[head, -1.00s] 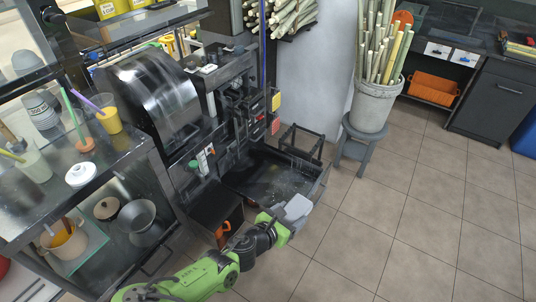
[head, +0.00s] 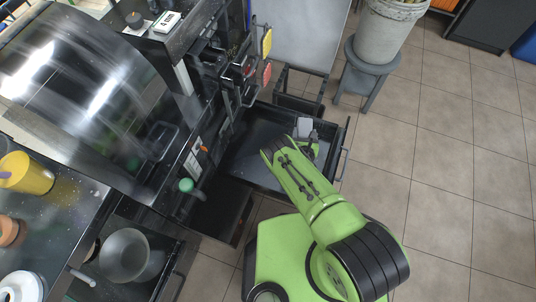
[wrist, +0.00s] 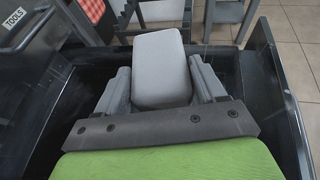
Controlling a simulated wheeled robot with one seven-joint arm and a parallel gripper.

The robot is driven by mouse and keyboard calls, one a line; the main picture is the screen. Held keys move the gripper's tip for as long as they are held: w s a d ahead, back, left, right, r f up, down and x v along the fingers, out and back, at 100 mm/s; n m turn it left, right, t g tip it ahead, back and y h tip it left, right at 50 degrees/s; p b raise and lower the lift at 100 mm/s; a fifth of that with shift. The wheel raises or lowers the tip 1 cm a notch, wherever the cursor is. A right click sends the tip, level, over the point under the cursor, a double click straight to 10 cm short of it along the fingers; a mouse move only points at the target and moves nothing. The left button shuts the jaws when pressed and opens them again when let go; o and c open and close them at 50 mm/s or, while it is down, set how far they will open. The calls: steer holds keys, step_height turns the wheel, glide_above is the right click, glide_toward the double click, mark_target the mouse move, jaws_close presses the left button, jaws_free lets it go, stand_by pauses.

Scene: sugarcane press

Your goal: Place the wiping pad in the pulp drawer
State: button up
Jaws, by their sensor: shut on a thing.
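The pulp drawer (head: 262,132) is a black open tray pulled out from the press, with a handle on its right side. My gripper (head: 306,136) is over the right part of the drawer. In the wrist view my gripper (wrist: 164,88) is shut on the wiping pad (wrist: 160,62), a light grey rounded block between the two grey fingers. The pad also shows small in the head view (head: 305,127). The drawer's dark walls (wrist: 272,85) rise on both sides of the gripper in the wrist view. Whether the pad touches the drawer floor cannot be told.
The press with its shiny curved cover (head: 85,95) stands left of the drawer. A grey stool (head: 371,65) carries a bucket (head: 391,28) behind the drawer. A dark frame (head: 300,88) stands close behind it. Tiled floor on the right is clear.

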steer(key=w+f+b, duration=0.1)
steer(key=f+b, duration=0.2)
steer(key=f, duration=0.2)
steer(key=w+d+f+n+y+b, duration=0.1)
steer(key=f+b, duration=0.2)
steer(key=f, duration=0.2)
steer(key=w+d+f+y+b, duration=0.1)
steer(key=f+b, duration=0.1)
steer(key=f, duration=0.4)
steer(key=shift+d+n+b, duration=0.1)
steer(key=shift+n+b, duration=0.2)
steer(key=shift+b, duration=0.1)
steer(key=shift+r, duration=0.1)
steer(key=o, duration=1)
